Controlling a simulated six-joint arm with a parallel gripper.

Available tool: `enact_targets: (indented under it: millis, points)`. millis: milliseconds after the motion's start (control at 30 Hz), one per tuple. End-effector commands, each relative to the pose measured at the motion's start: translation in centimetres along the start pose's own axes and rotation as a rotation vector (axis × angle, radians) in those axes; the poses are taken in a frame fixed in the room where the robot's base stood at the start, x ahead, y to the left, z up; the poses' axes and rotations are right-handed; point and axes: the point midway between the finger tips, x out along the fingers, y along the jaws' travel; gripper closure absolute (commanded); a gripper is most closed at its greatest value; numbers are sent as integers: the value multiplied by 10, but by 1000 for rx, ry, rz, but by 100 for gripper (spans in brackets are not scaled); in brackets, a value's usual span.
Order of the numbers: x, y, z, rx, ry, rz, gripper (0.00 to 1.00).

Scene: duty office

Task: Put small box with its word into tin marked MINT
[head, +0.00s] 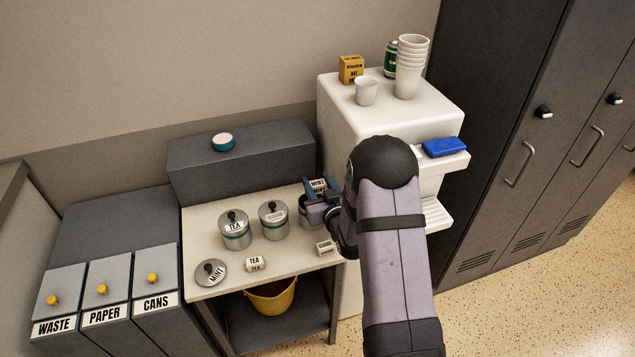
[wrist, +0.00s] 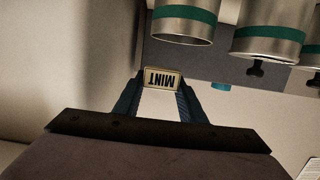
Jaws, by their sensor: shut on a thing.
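My gripper (head: 322,200) is shut on a small cream box (head: 318,184) with the word MINT. In the wrist view the box (wrist: 163,77) sits between my fingertips with its word showing upside down. In the head view, box and gripper are at the upper part of a lidless tin (head: 307,218), partly hidden by my gripper; I cannot tell whether the box is over or behind its mouth. That tin's label is hidden. A lid marked MINT (head: 211,272) lies on the table at the front left.
A lidded TEA tin (head: 235,232) and another lidded tin (head: 273,221) stand left on the table (head: 205,232). A TEA box (head: 255,263) and another small box (head: 325,248) lie in front. A grey block (head: 240,160) stands behind, a white machine (head: 375,120) at right.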

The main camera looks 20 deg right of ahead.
Motion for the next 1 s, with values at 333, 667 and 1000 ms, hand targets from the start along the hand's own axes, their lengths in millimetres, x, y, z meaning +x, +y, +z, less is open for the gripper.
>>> enact_targets:
  millis: [333,667,1000]
  points:
    - [0,0,0,0,0,0,41]
    - [-4,0,0,0,-1,0,41]
    - [-40,0,1,0,0,0,41]
